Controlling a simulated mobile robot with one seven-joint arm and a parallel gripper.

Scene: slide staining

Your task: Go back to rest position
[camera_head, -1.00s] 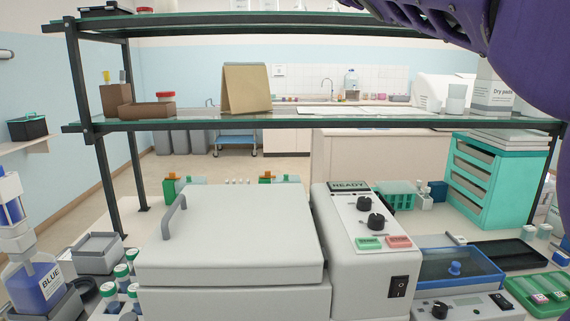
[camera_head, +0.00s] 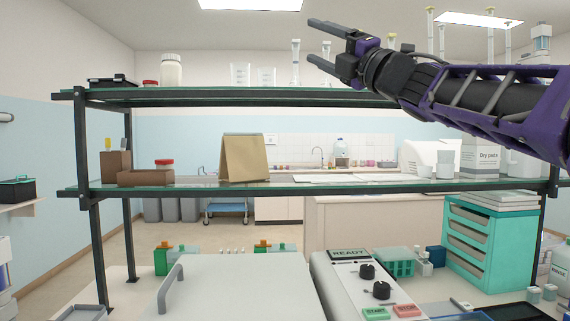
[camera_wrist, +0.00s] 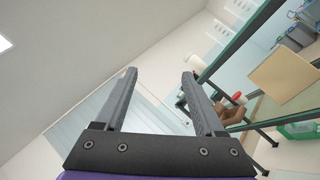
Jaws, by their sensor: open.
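My gripper (camera_head: 316,42) is raised at the upper right in the head view, level with the top shelf and above it, with its fingers pointing left. The two dark fingers stand apart with nothing between them. In the wrist view my gripper (camera_wrist: 160,82) is also open and empty, with the ceiling and wall beyond it. My purple arm reaches in from the right edge.
A two-tier glass shelf (camera_head: 330,187) with dark posts spans the view. Below are a white-lidded machine (camera_head: 240,290) reading READY and a teal drawer unit (camera_head: 490,245).

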